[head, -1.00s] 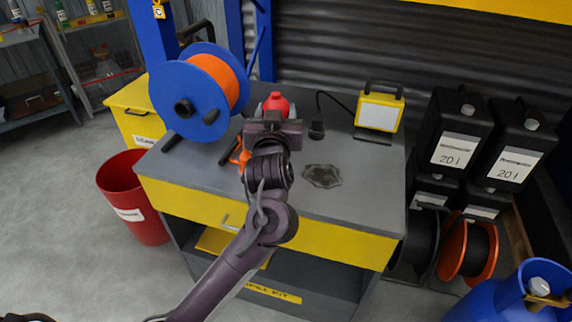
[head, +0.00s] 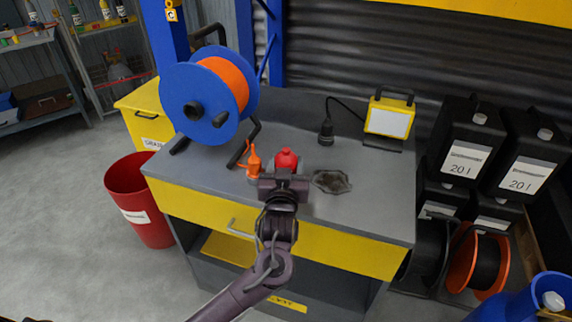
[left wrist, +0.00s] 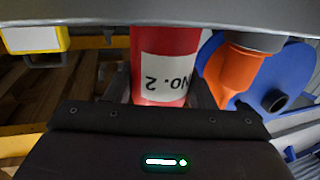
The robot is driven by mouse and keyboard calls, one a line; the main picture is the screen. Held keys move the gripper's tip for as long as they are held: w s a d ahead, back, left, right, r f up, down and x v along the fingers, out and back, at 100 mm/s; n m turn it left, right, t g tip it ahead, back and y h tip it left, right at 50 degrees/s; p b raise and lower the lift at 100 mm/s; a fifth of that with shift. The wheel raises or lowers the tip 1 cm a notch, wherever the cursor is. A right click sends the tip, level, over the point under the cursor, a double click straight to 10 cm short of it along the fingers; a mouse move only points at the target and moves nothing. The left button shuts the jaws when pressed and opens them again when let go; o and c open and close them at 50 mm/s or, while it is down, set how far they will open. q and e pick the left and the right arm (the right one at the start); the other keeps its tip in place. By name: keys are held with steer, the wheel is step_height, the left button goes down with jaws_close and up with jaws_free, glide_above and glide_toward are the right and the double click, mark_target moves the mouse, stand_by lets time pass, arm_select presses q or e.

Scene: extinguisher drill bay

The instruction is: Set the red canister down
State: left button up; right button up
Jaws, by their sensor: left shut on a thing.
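The red canister (head: 287,160) is over the front middle part of the grey bench top (head: 220,165) in the head view. My left gripper (head: 285,181) is shut on it from the front and hides its lower part. My right gripper is not in view.
A blue cable reel (head: 180,92) is at the back left. A yellow work light (head: 389,118) stands at the back right. The right front bench top is clear.

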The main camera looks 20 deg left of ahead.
arm_select(q)
steer(key=o, duration=1.2)
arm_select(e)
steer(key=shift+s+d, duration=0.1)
arm_select(q)
steer(key=v, duration=1.2)
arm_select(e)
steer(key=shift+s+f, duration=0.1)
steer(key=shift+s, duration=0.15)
